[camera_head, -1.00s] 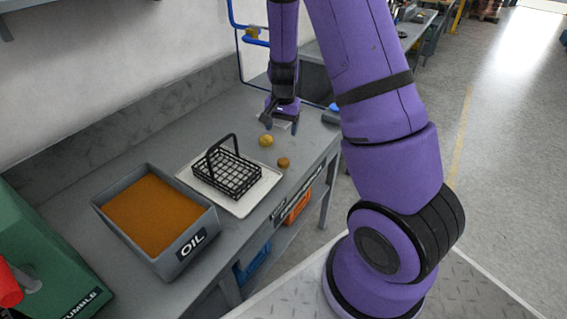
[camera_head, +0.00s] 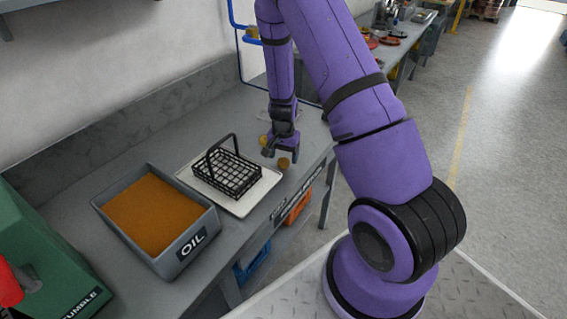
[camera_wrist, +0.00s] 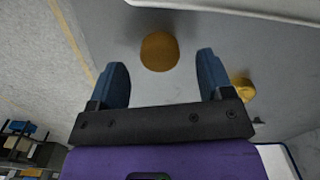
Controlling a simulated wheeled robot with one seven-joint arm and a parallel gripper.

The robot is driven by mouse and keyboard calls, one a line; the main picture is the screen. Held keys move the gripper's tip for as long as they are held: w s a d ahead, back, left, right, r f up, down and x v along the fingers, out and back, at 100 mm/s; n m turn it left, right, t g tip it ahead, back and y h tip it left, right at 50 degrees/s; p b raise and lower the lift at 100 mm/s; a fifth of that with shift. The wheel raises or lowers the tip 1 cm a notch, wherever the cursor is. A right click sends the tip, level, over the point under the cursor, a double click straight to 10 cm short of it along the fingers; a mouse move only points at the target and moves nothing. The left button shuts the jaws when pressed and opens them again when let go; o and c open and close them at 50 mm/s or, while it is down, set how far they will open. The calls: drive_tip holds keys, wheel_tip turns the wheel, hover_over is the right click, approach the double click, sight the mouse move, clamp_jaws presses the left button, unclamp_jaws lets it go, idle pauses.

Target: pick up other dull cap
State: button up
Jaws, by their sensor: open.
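A dull brown cap (camera_head: 284,163) lies on the grey bench near its front edge, right of the white tray. In the wrist view this cap (camera_wrist: 159,50) sits ahead of the opening between my two blue fingers. A second, yellower cap (camera_head: 263,140) lies farther back on the bench, partly hidden by my gripper; in the wrist view it (camera_wrist: 243,88) is just outside the right finger. My gripper (camera_head: 281,151) points down, open and empty, close above the brown cap. It also shows in the wrist view (camera_wrist: 162,64).
A black wire basket (camera_head: 228,172) stands on the white tray (camera_head: 246,207), left of my gripper. A grey bin labelled OIL (camera_head: 190,243), full of amber liquid, stands farther left. A green machine (camera_head: 45,265) stands at the lower left. The bench's front edge is close to the brown cap.

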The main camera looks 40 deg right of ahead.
wheel_tip(320, 180, down, 2)
drive_tip(key=c, duration=1)
drive_tip(key=shift+r, duration=0.1)
